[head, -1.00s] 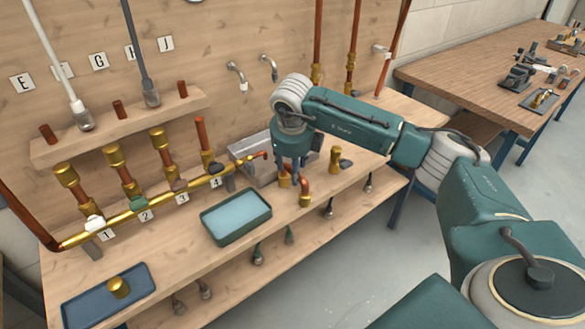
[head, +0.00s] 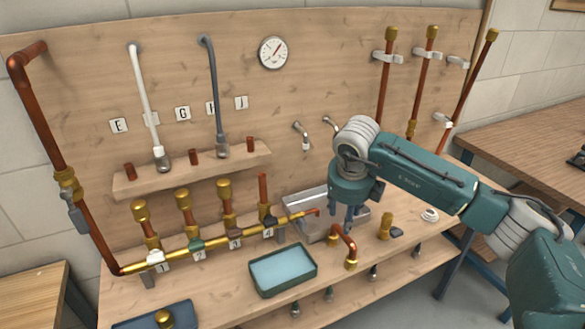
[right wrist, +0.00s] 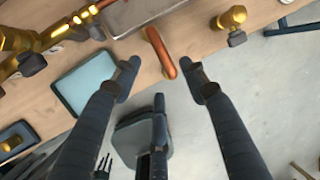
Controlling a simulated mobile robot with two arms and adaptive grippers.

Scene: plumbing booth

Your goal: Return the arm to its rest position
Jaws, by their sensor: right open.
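My right arm reaches in from the right in the head view. Its green gripper (head: 345,218) points down over the bench, with dark fingers beside the grey metal box and above a bent copper pipe (head: 348,242). In the right wrist view the gripper (right wrist: 164,72) has its fingers spread apart, with the copper pipe (right wrist: 158,48) showing beyond and between the fingertips. Nothing is held in the fingers. Whether a fingertip touches the pipe is hard to tell, but a gap shows. My left gripper is in neither view.
A wooden bench (head: 225,300) carries a blue tray (head: 283,270), the grey box (head: 308,226), a brass fitting (head: 385,226) and a brass manifold (head: 215,243) with upright pipes. A back panel holds pipes and a gauge (head: 272,52). A second table (head: 530,150) stands right.

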